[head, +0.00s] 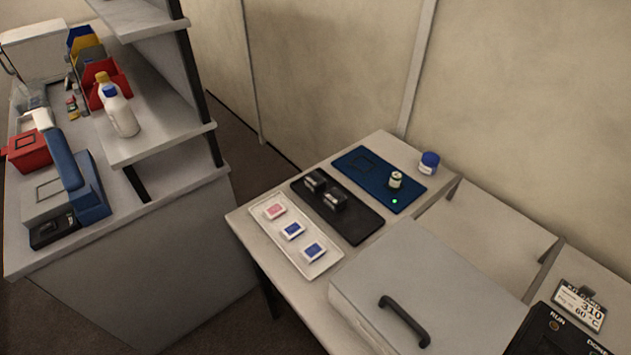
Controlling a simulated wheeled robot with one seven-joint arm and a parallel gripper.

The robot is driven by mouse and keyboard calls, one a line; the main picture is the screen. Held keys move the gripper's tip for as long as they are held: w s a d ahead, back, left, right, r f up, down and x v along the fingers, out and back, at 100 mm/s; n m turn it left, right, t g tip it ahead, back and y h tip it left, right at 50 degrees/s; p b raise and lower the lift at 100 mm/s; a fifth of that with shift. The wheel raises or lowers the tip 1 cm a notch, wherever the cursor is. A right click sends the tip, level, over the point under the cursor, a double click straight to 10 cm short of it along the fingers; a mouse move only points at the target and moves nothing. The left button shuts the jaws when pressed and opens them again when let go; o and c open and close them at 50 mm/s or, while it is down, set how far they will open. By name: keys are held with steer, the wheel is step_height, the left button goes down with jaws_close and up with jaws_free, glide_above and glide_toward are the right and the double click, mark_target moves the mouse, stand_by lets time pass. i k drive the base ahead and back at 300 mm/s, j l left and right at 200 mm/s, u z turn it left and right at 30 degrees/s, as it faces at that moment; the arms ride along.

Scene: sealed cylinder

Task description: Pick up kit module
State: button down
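I cannot tell for sure which item is the kit module. On the table, a white tray (259,218) holds a small white block with a pink top (275,211) and two with blue tops, one in the middle (292,230) and one at the near end (314,251). Beside it, a black tray (362,228) holds two dark modules with pale marks, one farther left (315,181) and one nearer (334,201). My gripper is not in view.
A blue mat (408,183) holds a small vial (395,180) near a green light. A blue-capped jar (429,162) stands behind. A grey box with a black handle (405,321) is in front. A card (580,304) reads 310, 60 °C. A cluttered bench (150,270) stands left.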

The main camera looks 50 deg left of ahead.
mark_target(317, 183)
steer(key=i+j, duration=0.2)
steer(key=j, duration=0.2)
steer(key=i+j, duration=0.2)
steer(key=j, duration=0.2)
steer(key=i+j, duration=0.25)
steer(key=j+u, duration=0.1)
steer(key=u, duration=0.75)
steer(key=i+j+u, duration=0.1)
steer(key=u, duration=0.8)
steer(key=i+u, duration=0.15)
steer(key=u, duration=0.3)
